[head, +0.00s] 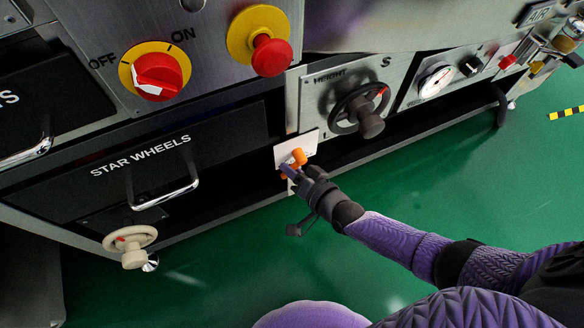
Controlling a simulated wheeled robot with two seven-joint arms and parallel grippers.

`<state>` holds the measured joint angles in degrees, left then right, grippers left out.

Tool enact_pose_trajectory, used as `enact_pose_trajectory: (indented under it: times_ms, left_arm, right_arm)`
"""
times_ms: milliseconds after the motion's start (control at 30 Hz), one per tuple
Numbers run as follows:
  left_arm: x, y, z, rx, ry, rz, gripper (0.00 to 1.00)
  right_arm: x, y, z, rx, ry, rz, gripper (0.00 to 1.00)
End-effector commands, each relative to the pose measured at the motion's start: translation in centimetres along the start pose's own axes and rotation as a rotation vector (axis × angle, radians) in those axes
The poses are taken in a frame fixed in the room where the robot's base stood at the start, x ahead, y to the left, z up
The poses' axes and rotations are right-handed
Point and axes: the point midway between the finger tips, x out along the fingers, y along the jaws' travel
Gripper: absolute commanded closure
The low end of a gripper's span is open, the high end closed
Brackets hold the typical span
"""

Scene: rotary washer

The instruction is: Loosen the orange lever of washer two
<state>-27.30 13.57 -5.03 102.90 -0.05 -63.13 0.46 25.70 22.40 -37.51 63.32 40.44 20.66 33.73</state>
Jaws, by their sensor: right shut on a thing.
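The orange lever (299,156) sits low on the machine front, against a white plate (304,146) below the height panel. My right gripper (288,172) reaches in from the lower right and is shut on the orange lever. Its fingers cover part of the lever, and the lever's upper knob shows above them. The markings on the white plate are mostly hidden, so I cannot read a washer number. My left gripper is not in view.
A black handwheel (361,111) is just right of the lever. A drawer handle (163,187) labelled star wheels and a cream handwheel (130,242) are to the left. A red rotary switch (158,76) and red button (271,56) are above. The green floor (450,180) is clear.

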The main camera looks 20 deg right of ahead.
Motion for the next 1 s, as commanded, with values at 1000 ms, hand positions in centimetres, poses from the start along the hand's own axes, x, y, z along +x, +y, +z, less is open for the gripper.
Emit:
enact_pose_trajectory:
  times_ms: [1000]
  left_arm:
    - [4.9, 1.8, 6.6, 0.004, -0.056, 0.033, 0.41]
  right_arm:
    - [-0.3, 1.9, -0.6, -0.568, -0.001, 0.239, 1.00]
